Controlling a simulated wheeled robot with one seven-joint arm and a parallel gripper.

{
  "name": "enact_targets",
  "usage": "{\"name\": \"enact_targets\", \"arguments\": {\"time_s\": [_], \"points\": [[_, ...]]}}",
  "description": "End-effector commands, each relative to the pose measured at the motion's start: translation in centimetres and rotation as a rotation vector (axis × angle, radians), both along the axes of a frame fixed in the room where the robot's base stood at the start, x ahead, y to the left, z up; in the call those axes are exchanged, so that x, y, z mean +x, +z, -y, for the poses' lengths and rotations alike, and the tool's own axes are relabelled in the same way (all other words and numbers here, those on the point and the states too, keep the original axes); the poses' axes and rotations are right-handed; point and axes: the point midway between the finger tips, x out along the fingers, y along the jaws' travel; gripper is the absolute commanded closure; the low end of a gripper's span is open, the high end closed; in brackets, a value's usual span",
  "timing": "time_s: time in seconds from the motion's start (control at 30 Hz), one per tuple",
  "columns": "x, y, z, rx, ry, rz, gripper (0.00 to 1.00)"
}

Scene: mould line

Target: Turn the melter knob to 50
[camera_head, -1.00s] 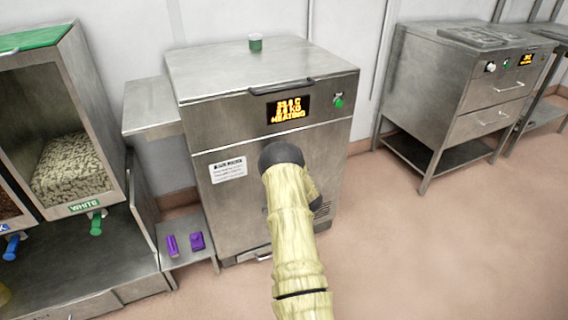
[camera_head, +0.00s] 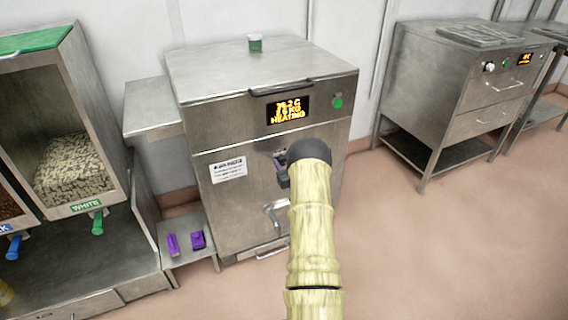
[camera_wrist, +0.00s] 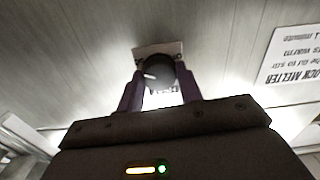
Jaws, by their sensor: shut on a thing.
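The melter (camera_head: 215,120) is the steel cabinet in the middle of the head view. Its lit orange display (camera_head: 289,108) reads HEATING with small, blurred figures above. In the wrist view, a round dark knob (camera_wrist: 160,70) with a pale pointer mark sits on a light plate on the melter's front. My gripper (camera_wrist: 159,84) has its two purple fingers shut on the knob's sides. In the head view, my gripper (camera_head: 281,165) is at the melter's front, partly hidden by my arm. The knob's scale cannot be read.
A silver spout or handle (camera_head: 275,218) is low on the melter's front. Purple items (camera_head: 197,240) lie on a low shelf at left, beside a WHITE pellet bin (camera_head: 75,180). Open floor (camera_head: 430,250) lies to the right.

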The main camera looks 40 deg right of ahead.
Motion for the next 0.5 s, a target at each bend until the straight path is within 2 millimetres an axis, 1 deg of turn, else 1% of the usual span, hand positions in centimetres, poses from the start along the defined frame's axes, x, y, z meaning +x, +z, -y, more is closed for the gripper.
{"name": "enact_targets", "arguments": {"time_s": [0.03,0.2,0.5], "points": [[-0.15,-0.33,-0.03,0.023,-0.001,-0.003,0.87],[-0.13,-0.36,-0.07,0.072,0.0,0.009,0.87],[-0.12,-0.39,-0.08,0.089,0.001,0.013,0.87]]}}
